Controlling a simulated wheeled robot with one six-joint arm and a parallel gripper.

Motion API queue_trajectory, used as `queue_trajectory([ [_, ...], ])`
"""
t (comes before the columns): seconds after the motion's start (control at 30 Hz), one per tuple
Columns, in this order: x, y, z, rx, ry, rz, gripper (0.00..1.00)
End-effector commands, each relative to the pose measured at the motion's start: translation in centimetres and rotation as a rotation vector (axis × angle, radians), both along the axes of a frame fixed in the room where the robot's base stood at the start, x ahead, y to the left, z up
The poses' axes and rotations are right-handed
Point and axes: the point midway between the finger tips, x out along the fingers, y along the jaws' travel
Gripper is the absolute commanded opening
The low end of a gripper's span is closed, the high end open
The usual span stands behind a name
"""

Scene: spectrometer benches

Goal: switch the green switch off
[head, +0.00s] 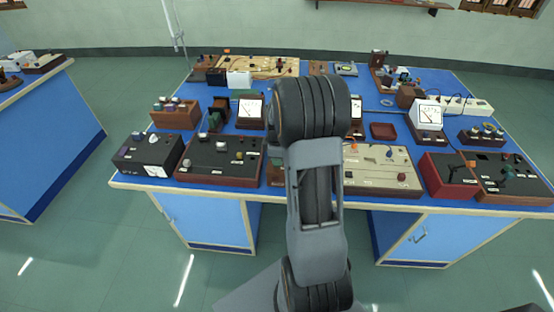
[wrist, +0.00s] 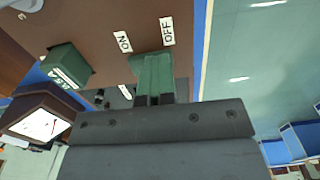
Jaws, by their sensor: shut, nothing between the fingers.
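In the wrist view, my gripper (wrist: 156,72) is shut, its two fingers side by side over a brown panel. A dark green piece, apparently the green switch (wrist: 134,65), shows at the left edge of the fingertips and seems to be touching or very close to them. The rest of it is hidden behind the fingers. The white ON label (wrist: 123,41) is on the left and the OFF label (wrist: 168,31) on the right, both just beyond the fingertips. The lever's tilt cannot be told. In the head view, my arm hides the gripper and the switch.
In the wrist view, a green block (wrist: 66,66) with white lettering and a white-faced meter (wrist: 40,124) stand to the left. In the head view, the blue bench (head: 215,180) is crowded with boxes and meters, including a black box (head: 148,155) at front left.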

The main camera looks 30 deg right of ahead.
Motion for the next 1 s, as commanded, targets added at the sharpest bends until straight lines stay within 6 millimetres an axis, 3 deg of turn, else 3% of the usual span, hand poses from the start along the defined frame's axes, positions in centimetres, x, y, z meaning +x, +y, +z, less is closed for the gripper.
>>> queue_trajectory([
  [0.03, 0.0, 0.0, -0.7, 0.004, 0.007, 0.001, 0.0],
  [0.6, 0.6, -0.7, -0.1, -0.001, 0.001, 0.0, 0.0],
  [1.0, 0.8, -0.3, 6.7, -0.007, -0.011, 0.006, 0.0],
])
